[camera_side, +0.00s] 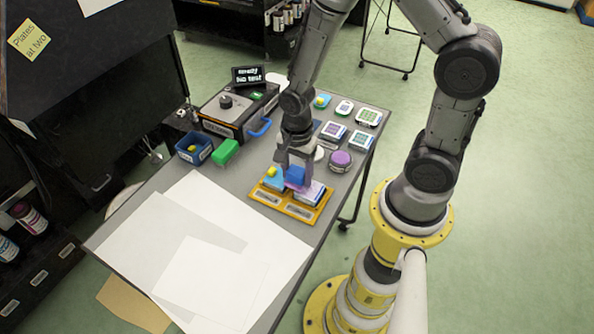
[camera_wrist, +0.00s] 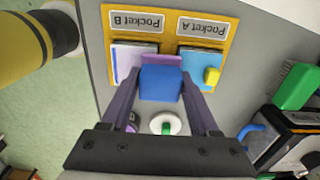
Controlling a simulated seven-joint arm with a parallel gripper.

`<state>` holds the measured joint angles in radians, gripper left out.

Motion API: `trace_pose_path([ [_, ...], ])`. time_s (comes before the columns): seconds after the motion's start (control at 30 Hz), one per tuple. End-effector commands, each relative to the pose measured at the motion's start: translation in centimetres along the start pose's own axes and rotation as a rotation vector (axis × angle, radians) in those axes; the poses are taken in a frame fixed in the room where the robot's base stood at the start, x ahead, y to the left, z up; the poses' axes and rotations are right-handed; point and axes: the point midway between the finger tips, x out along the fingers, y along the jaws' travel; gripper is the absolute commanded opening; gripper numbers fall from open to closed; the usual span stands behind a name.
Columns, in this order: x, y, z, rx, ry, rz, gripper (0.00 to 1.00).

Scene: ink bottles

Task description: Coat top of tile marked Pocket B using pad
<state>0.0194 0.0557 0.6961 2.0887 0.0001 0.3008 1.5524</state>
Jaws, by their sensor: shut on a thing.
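My gripper (camera_side: 296,164) is shut on a pad, a blue block (camera_wrist: 160,83) with a purple face (camera_wrist: 162,60). The pad also shows in the side view (camera_side: 297,174). It is low at the yellow tray (camera_wrist: 230,40), in front of and partly over the tile in Pocket B (camera_wrist: 125,58). That tile looks pale lavender with some blue; the pad hides part of it. I cannot tell whether pad and tile touch. The tray also shows in the side view (camera_side: 289,208).
A purple round pot (camera_side: 341,159) and a white round piece (camera_side: 319,153) stand behind my gripper. Several tiles (camera_side: 334,131) lie farther back. A green block (camera_side: 225,152), blue bin (camera_side: 194,145) and machine (camera_side: 238,108) are left. White sheets (camera_side: 165,235) cover the front.

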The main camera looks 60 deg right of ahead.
Motion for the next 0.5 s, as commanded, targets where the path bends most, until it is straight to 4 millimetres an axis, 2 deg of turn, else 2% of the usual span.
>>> trace_pose_path([
  [0.5,0.46,0.6,0.0,0.0,0.0,0.0,0.17],
])
